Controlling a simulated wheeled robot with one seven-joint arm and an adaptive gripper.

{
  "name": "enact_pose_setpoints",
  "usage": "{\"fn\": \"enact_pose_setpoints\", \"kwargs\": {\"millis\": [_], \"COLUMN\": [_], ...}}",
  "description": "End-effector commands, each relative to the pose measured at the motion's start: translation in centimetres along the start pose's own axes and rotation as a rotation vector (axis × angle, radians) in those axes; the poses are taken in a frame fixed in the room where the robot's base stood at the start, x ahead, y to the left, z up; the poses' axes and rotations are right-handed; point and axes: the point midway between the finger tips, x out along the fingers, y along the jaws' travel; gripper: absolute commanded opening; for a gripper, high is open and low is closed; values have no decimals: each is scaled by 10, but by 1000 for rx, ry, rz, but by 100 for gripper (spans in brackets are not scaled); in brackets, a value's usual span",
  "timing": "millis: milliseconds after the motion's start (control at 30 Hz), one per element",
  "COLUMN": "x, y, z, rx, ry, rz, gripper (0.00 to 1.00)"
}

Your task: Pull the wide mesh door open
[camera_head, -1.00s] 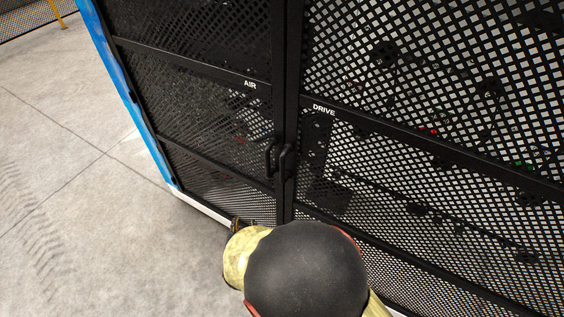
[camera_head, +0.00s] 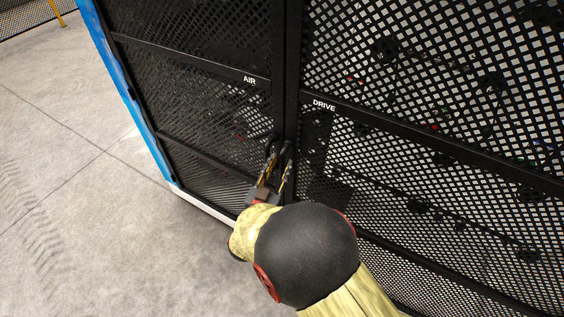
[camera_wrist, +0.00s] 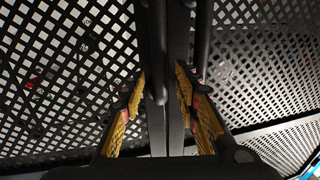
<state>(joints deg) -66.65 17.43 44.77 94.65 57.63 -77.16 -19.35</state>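The wide mesh door (camera_head: 430,140), labelled DRIVE, is on the right in the head view and looks shut. Its black bar handle (camera_head: 285,156) stands near its left edge, close beside the handle (camera_head: 271,148) of the narrower AIR door. My gripper (camera_head: 277,168) is at the handles with its yellow-padded fingers apart. In the wrist view my gripper (camera_wrist: 160,92) is open, with one dark handle bar (camera_wrist: 157,55) between the fingers and another bar (camera_wrist: 203,40) outside the right finger. No finger is clearly pressed on the bar.
The narrower AIR mesh door (camera_head: 200,110) is on the left and looks shut. A blue cabinet edge (camera_head: 125,90) bounds it. Open concrete floor (camera_head: 60,180) lies to the left. Dark parts hang behind the mesh.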

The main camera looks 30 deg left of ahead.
Motion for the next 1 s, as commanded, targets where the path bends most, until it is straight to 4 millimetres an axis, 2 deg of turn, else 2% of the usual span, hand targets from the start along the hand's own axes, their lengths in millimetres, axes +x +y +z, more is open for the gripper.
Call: {"fn": "enact_pose_setpoints", "kwargs": {"millis": [200, 500, 1000], "x": [20, 22, 22], "y": [0, 0, 0], "z": [0, 0, 0], "rx": [0, 0, 0], "ry": [0, -1, -1], "rz": [1, -1, -1], "gripper": [31, 31, 4]}}
